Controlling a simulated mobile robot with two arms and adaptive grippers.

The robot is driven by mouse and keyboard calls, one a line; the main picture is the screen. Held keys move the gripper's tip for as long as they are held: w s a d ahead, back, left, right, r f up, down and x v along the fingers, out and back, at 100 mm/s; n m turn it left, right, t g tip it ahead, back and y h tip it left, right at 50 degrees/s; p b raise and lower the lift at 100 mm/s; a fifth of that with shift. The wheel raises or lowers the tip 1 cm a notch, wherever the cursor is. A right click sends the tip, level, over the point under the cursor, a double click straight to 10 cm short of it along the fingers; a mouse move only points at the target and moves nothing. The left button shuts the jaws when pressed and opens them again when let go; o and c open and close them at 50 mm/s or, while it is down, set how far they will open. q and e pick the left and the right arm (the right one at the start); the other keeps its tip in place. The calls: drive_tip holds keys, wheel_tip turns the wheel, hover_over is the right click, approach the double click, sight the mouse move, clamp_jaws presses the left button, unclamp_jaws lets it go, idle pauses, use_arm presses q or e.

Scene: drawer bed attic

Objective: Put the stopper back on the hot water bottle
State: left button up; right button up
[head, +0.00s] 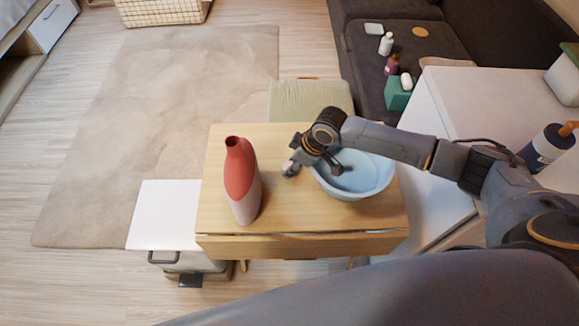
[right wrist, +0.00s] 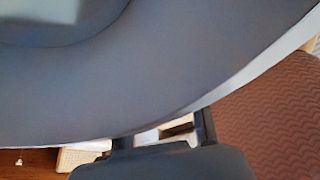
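The hot water bottle (head: 241,180), red above and pale pink below, stands upright on the left of the small wooden table (head: 285,222). Its dark mouth is uncovered. My right gripper (head: 315,166) is over the table, right of the bottle and above the left rim of a light blue bowl. Its fingers look spread apart, also in the right wrist view (right wrist: 163,137). A small grey-white piece (head: 290,168) shows at its left fingertip; I cannot tell whether it is the stopper or whether it is touched. My left gripper is not in view.
The light blue bowl (head: 362,178) fills the table's right side. A white cabinet (head: 164,213) adjoins the left, and a green stool (head: 310,97) stands behind. A white counter (head: 470,100) with a dark bottle (head: 546,147) is at right. The rug (head: 170,110) is clear.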

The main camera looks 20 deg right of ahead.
drive_tip(key=shift+r, duration=0.1)
drive_tip(key=shift+c, duration=0.4)
drive_tip(key=shift+r, duration=0.2)
wheel_tip(320, 180, up, 2)
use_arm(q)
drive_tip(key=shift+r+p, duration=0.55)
use_arm(e)
drive_tip(key=s+d+r, duration=0.1)
drive_tip(key=s+r, duration=0.9)
drive_tip(key=s, duration=0.4)
drive_tip(key=shift+r, duration=0.2)
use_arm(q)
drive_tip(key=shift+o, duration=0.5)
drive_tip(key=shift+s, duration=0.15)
use_arm(e)
drive_tip(key=shift+w+d, duration=0.1)
